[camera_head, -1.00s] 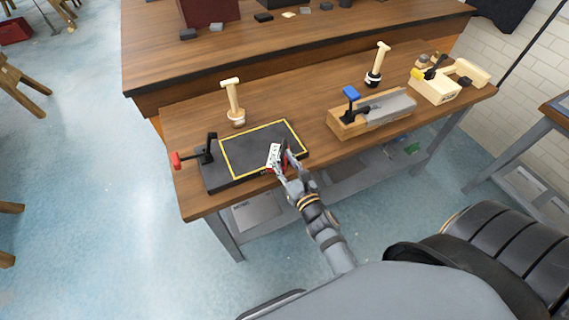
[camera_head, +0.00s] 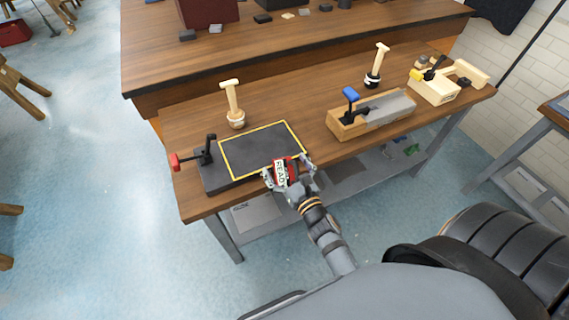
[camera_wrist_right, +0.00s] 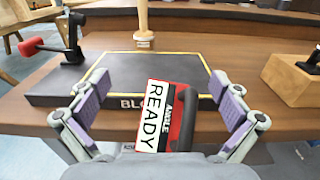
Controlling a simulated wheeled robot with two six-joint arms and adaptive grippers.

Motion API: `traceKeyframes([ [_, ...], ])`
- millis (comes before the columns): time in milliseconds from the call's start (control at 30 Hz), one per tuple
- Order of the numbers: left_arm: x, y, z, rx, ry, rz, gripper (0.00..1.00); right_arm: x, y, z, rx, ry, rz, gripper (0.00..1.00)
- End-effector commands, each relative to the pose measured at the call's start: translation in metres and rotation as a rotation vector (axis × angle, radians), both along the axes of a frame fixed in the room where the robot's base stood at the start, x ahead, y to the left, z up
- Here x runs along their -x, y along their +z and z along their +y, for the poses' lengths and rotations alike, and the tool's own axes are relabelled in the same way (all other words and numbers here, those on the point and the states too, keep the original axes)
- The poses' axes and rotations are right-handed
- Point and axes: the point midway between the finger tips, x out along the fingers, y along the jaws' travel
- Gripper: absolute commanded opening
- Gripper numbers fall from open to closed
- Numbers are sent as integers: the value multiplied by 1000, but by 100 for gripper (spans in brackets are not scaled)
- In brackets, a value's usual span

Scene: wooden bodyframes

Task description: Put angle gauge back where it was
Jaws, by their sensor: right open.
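The angle gauge (camera_head: 281,174) is a small red and black block with a white label reading "READY". In the head view it is at the front edge of the dark board (camera_head: 255,152) with the yellow outline. My right gripper (camera_head: 288,167) is open, its fingers spread on either side of the gauge. In the right wrist view the gauge (camera_wrist_right: 168,118) appears tilted between the purple-padded fingers (camera_wrist_right: 158,85), with a gap on both sides. What supports it is hidden. My left gripper is out of view.
A red-handled clamp (camera_head: 196,154) sits at the board's left end. A wooden-handled tool (camera_head: 233,103) stands behind it. A wooden block with a blue knob (camera_head: 350,120), another handled tool (camera_head: 377,66) and a pale wooden plane (camera_head: 436,88) are to the right.

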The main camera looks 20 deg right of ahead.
Motion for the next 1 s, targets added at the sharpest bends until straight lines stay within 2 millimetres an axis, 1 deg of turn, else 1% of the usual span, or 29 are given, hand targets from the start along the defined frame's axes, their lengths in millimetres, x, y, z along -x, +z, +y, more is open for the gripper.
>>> traceKeyframes([
  [167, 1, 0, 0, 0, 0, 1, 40, 0, 0, 0, 0, 0, 0, 100],
  [267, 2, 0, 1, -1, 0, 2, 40, 7, -1, 0, -1, 1, 3, 100],
  [367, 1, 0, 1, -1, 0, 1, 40, 25, -2, -1, -1, 1, 5, 100],
  [600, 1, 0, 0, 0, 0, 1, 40, 84, -1, -3, -1, 0, 6, 100],
  [700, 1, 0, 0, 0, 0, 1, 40, 102, 0, -4, -1, 0, 4, 100],
  [833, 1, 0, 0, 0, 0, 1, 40, 116, 0, -5, 0, 0, 2, 100],
  [1000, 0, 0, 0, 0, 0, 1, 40, 120, 1, -5, 0, 0, -1, 100],
])
